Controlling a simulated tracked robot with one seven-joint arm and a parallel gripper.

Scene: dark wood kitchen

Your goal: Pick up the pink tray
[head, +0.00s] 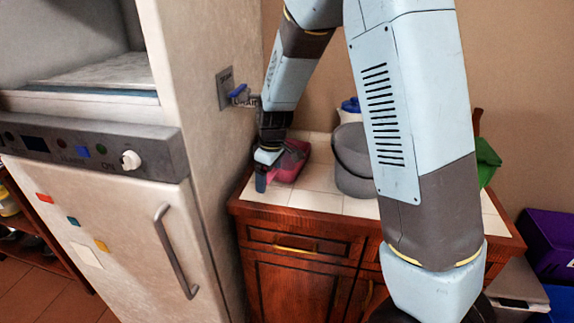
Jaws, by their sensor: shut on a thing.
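The pink tray (292,161) is on the white tiled top of the wooden cabinet, near its left end. My gripper (264,172) is at the tray's left side and is shut on it. One blue fingertip shows in front of the tray's left edge; the other finger is hidden. The wrist covers part of the tray. I cannot tell whether the tray rests on the tiles or is slightly raised.
Grey pots (352,160) stand just right of the tray, with a blue-lidded container (350,105) behind. The white appliance (190,110) rises close on the left. The tiled top (318,200) is clear in front. A purple box (549,243) is at far right.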

